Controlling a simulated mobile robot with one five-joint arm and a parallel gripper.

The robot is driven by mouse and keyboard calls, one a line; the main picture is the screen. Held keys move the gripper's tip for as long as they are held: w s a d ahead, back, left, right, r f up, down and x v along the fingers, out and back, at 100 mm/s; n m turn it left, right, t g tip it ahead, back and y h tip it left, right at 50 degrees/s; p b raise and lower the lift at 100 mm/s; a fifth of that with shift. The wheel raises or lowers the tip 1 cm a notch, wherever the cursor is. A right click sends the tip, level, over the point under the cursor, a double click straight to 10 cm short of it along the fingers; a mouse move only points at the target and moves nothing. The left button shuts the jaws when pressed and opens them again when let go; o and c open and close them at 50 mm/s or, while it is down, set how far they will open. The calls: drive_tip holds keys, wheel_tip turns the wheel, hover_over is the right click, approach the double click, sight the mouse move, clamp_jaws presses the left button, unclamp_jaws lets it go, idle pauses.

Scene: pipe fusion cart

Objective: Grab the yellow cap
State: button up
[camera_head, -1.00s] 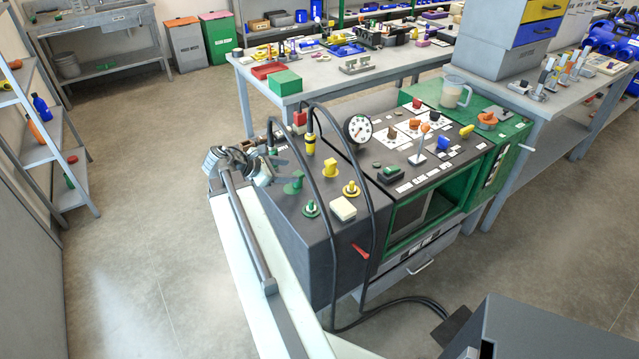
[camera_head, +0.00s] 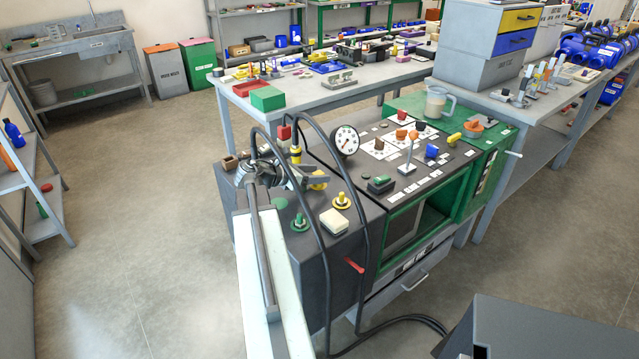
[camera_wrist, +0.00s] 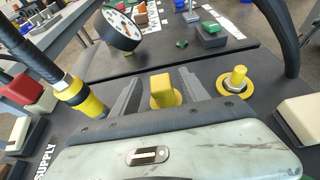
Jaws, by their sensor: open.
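The yellow cap (camera_wrist: 162,92), a blocky knob on a round flange, stands on the dark cart top in the wrist view. My gripper (camera_wrist: 158,86) is open, with one grey finger on each side of the cap. Small gaps seem to show between the fingers and the cap, but contact is hard to judge. In the head view the cap (camera_head: 318,181) is partly hidden by my gripper (camera_head: 308,178), which is low over the cart's left part.
A yellow fitting with a pin (camera_wrist: 236,80) stands just right of the right finger. A black hose with a yellow collar (camera_wrist: 84,98) is close on the left. Another hose arches at right. A cream block (camera_head: 335,222) and a gauge (camera_head: 345,140) are nearby.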

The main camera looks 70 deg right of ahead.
sight(319, 173)
drive_tip(key=shift+s+d+f, duration=0.2)
drive_tip(key=shift+s+d, duration=0.1)
drive_tip(key=shift+d, duration=0.2)
clamp_jaws()
drive_tip(key=shift+r, duration=0.1)
wheel_tip(319, 173, up, 10)
drive_tip(key=p, duration=1)
